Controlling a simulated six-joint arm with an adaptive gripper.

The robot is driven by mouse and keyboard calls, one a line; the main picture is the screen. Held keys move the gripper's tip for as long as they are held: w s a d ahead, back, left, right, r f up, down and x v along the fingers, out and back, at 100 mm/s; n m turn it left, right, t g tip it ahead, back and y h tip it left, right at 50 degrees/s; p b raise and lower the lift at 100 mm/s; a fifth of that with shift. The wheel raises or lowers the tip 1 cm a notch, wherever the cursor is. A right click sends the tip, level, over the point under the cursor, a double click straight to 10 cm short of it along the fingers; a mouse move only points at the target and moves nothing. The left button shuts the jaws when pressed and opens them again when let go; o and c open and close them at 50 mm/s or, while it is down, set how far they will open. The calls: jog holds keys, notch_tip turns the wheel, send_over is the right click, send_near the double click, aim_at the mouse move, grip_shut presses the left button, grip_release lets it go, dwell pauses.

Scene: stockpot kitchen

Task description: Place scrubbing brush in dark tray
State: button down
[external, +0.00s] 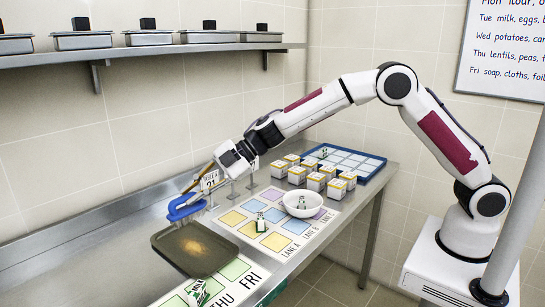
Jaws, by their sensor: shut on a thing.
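The scrubbing brush (184,208) has a blue head, pale bristles underneath and a tan handle. My gripper (216,168) is shut on the handle, and the brush hangs tilted with its head down and to the left. The dark tray (163,240) is a shallow brown-grey tray with a lighter tan patch in its middle. In the picture, the brush head is just above the tray's far edge. I cannot tell from this one view how high the brush is or whether it is over the tray. The fingertips are small and partly hidden.
A small sign on a stand (209,182) is close behind my gripper. A white bowl (300,206), several white-and-yellow boxes (318,181) and a blue-rimmed tray (372,174) stand to the right. A small carton (196,291) is in front of the dark tray. The steel counter at left is clear.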

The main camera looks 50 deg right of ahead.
aim_at(204, 208)
dwell(0.3)
jog(key=shift+s+a+r+t, duration=0.15)
jog(key=shift+s+a+t, duration=0.15)
jog(key=shift+s+t, duration=0.2)
jog(key=shift+w+d, duration=0.25)
jog(key=shift+w, duration=0.05)
jog(key=shift+w+n, duration=0.1)
jog(key=shift+n, duration=0.3)
jog(key=shift+f, duration=0.25)
jog(key=shift+f, duration=3.05)
jog(key=shift+f, duration=1.85)
